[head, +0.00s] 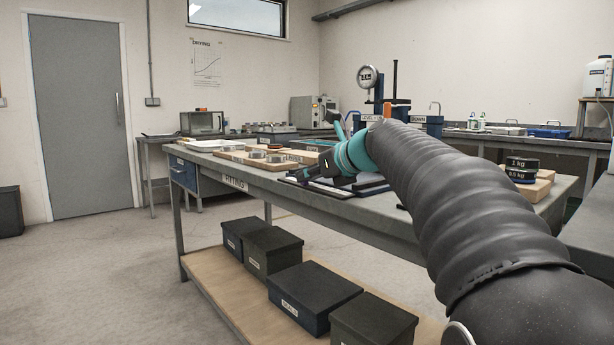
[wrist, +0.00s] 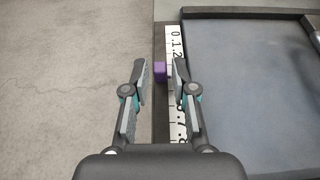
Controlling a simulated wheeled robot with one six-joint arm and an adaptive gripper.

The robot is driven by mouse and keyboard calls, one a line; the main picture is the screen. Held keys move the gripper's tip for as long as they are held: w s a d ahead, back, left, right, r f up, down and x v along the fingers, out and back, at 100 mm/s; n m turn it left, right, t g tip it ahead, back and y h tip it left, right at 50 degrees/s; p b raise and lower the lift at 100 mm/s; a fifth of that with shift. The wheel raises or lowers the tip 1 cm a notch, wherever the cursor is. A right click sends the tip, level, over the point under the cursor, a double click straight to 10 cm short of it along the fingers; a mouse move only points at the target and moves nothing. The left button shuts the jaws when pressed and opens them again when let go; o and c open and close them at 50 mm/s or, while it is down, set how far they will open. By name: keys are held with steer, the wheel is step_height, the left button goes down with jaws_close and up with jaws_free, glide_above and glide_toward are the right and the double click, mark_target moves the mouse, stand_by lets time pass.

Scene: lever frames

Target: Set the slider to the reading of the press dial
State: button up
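The purple slider (wrist: 160,72) is a small block at the left edge of a white number scale (wrist: 173,44), near the low numbers 0, 1, 2 at its far end. My gripper (wrist: 161,70) is open, one fingertip on each side of the slider, with a gap on both sides. My right finger covers the middle of the scale; higher numbers show nearer me. In the head view my gripper (head: 308,174) reaches over the bench, and the slider cannot be made out there. The round press dial (head: 369,77) stands at the back of the bench; its reading is too small to tell.
A dark-framed grey tray or panel (wrist: 250,60) lies right of the scale; open floor (wrist: 60,80) lies left. The bench (head: 233,184) also holds wooden boards with metal pieces (head: 257,154) and black weights (head: 522,164). Dark boxes (head: 315,290) sit on the lower shelf.

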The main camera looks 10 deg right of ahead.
step_height(320, 180, up, 4)
glide_above(342, 197)
steer(key=shift+w+d+r, duration=0.1)
stand_by(0.3)
steer(key=shift+s+a+f+n, duration=0.25)
steer(key=shift+s+a+n, duration=0.05)
steer(key=s+a+f+n+g+h+p, duration=0.2)
steer(key=s+f+n+g+h+p, duration=0.1)
steer(key=s+f+n, duration=0.9)
steer(key=s+a+f+n+g+h+p, duration=0.2)
steer(key=s+f+n+p, duration=0.3)
steer(key=s+f+n, duration=0.8)
steer(key=s+a+n+g, duration=0.1)
steer(key=s+n, duration=0.1)
steer(key=n, duration=0.3)
steer(key=shift+s+a+f+h+p, duration=0.2)
steer(key=shift+s+a+h+p, duration=0.15)
steer(key=shift+s+h, duration=0.05)
stand_by(0.3)
